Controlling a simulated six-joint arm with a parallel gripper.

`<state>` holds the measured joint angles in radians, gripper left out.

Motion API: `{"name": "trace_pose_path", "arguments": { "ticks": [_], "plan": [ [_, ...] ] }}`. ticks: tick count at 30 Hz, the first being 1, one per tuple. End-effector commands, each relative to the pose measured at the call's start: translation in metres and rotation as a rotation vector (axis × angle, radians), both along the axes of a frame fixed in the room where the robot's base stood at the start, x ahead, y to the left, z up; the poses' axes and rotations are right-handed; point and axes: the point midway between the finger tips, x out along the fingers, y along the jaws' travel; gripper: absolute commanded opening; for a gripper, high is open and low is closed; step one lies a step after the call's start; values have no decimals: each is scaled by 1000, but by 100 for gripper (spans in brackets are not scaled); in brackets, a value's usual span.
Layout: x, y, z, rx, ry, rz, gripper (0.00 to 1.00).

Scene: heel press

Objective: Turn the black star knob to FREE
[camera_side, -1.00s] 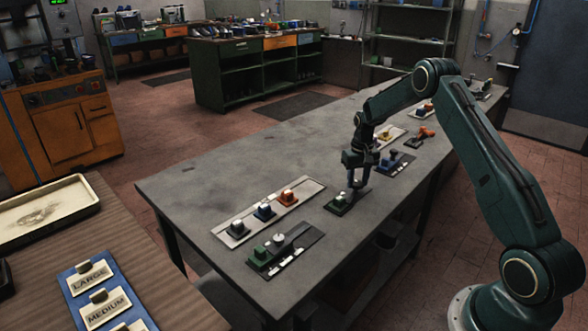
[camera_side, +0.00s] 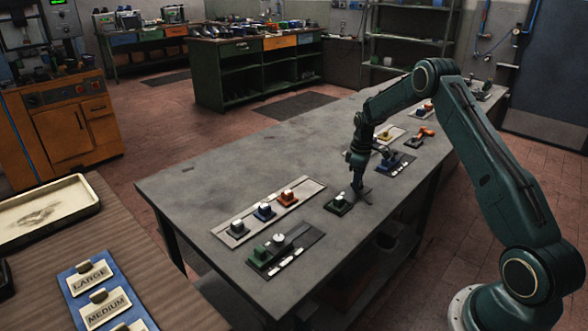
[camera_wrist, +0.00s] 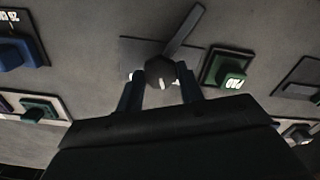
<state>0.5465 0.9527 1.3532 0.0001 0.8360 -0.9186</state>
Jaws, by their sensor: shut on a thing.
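The black star knob (camera_wrist: 158,72) sits between the two fingers of my gripper (camera_wrist: 160,80) in the wrist view, with a short white mark on its face. A long grey bar (camera_wrist: 184,32) reaches up and right from beside the knob; I cannot tell whether it is joined to it. My gripper (camera_side: 357,187) points down at the bench in the side view, shut on the knob, which it largely hides there. I cannot read a FREE label.
The grey bench (camera_side: 240,165) carries other fixtures close by. A pale strip (camera_side: 310,189) with grey, blue and orange blocks lies left of my gripper. A dark plate (camera_side: 308,238) with a green block lies nearer the camera. The bench's left part is clear.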

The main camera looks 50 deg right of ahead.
Motion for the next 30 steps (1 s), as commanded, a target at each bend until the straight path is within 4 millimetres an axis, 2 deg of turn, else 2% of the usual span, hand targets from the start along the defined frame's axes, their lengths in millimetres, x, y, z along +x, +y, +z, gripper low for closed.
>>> {"name": "trace_pose_path", "arguments": {
  "ticks": [9, 15, 30],
  "plan": [
    [0, 0, 1, 0, -1, 267, 0],
    [1, 0, 1, -1, -2, 373, 0],
    [1, 0, 1, -1, -2, 432, 0]
  ]
}}
